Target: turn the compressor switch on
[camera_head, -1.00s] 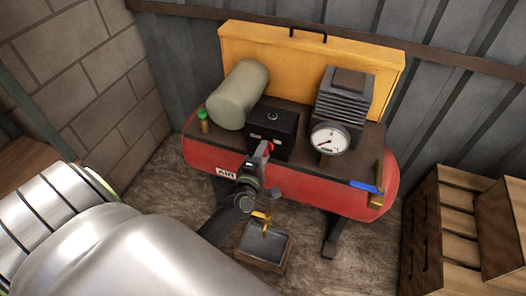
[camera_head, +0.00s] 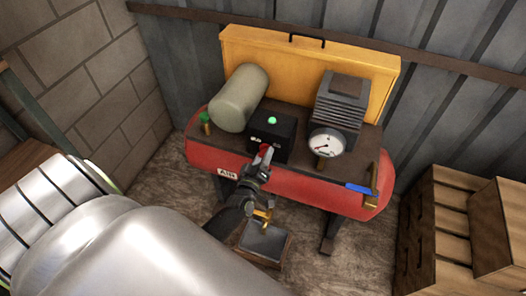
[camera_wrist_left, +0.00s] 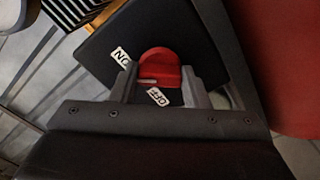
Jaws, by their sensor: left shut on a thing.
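The compressor's red tank (camera_head: 310,189) stands against the back wall. Its black switch box (camera_head: 284,131) sits on top, with a lit green lamp (camera_head: 272,120). The red switch knob (camera_head: 264,148) is on the front of the box, partly hidden by my left gripper (camera_head: 262,160). In the left wrist view, my left gripper (camera_wrist_left: 157,88) has one finger on each side of the knob (camera_wrist_left: 160,65) and is shut on it. An ON label (camera_wrist_left: 122,57) and an OFF label (camera_wrist_left: 157,97) show beside the knob. My right gripper is not in view.
A round gauge (camera_head: 327,142) and a blue-handled valve (camera_head: 358,188) are right of the box. A grey-green cylinder (camera_head: 239,98) is to its left. A tray (camera_head: 263,243) lies on the floor below. Wooden crates (camera_head: 455,235) stand at the right.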

